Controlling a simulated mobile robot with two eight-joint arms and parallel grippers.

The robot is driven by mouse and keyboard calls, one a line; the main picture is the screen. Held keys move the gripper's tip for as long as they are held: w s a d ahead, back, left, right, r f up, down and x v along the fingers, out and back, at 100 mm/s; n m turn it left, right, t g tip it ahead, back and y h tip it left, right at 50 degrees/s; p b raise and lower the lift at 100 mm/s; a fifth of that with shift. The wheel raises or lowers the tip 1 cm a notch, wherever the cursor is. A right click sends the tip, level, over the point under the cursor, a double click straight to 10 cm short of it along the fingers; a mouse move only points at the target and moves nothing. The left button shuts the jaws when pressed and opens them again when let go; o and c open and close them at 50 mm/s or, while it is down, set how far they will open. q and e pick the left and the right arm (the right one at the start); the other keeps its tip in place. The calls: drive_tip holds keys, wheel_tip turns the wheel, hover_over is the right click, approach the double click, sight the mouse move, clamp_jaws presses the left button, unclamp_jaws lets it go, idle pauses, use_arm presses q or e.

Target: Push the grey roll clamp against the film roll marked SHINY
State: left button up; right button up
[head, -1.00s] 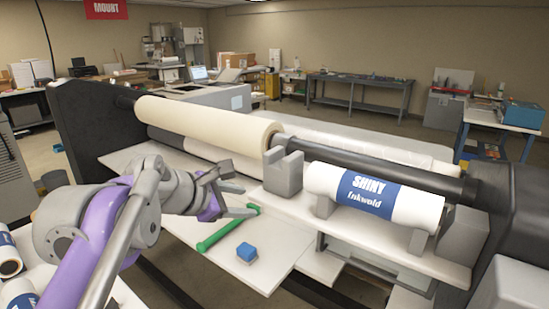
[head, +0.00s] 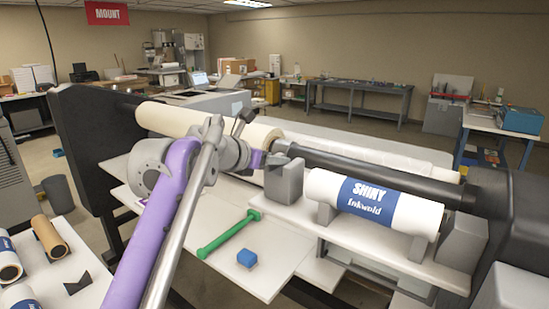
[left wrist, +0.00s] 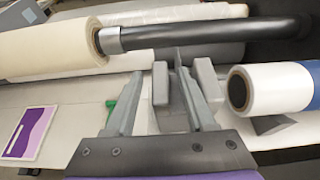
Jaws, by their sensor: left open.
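The grey roll clamp (head: 283,183) is a notched block on the white shelf at the left end of the film roll marked SHINY (head: 330,190). In the left wrist view the clamp (left wrist: 205,85) stands just left of the roll's open end (left wrist: 270,85), with a narrow gap showing. My left gripper (head: 272,157) is beside the clamp's upper left, partly hidden by its own arm. In the left wrist view its open fingers (left wrist: 157,68) overlap the clamp; I cannot tell if they touch it. My right gripper is not in view.
A dark bar (head: 370,168) runs above and behind the clamp and roll. A cream roll (head: 165,117) is on its left part. A green-handled tool (head: 228,235) and a blue block (head: 247,256) lie on the white board in front. Another grey block (head: 462,240) stands right of the SHINY roll.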

use_arm(q)
drive_tip(key=shift+w+d+f, duration=0.2)
drive_tip(key=shift+w+d, duration=0.05)
drive_tip(key=shift+w, duration=0.1)
drive_tip(key=shift+c, duration=0.3)
clamp_jaws()
idle(1.0)
